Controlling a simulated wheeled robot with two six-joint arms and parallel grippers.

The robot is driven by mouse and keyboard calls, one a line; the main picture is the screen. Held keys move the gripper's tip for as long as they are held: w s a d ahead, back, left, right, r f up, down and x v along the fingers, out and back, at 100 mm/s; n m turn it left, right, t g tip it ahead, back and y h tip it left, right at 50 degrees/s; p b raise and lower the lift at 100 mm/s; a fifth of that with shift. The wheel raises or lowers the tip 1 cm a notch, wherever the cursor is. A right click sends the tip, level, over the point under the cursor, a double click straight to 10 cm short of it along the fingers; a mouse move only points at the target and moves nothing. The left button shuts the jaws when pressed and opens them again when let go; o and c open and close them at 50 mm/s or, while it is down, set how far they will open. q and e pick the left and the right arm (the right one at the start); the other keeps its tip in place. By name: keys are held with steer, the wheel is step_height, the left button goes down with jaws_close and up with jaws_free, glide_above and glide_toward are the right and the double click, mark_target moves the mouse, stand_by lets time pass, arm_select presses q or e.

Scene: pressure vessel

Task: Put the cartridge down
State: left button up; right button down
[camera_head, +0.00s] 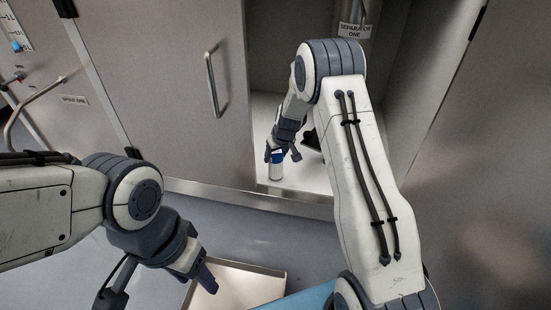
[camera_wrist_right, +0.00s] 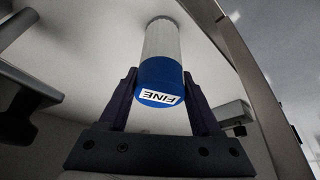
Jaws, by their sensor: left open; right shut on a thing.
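The cartridge (camera_head: 275,171) is a white cylinder with a blue end cap. In the head view it is upright at the front of the open cabinet, low over its white floor (camera_head: 312,180); I cannot tell whether it touches. My right gripper (camera_head: 277,155) is shut on it around the blue end. My left gripper (camera_head: 207,280) is open and empty, low at the left, above a tray.
The cabinet has a front sill (camera_head: 240,196) and a "SEPARATOR ONE" label (camera_head: 354,31) on a vessel inside. A door with a handle (camera_head: 212,84) stands left of the opening. A pale tray (camera_head: 240,284) lies below, beside a blue surface (camera_head: 305,298).

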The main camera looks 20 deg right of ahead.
steer(key=shift+f, duration=0.1)
steer(key=shift+c, duration=0.4)
jaws_free()
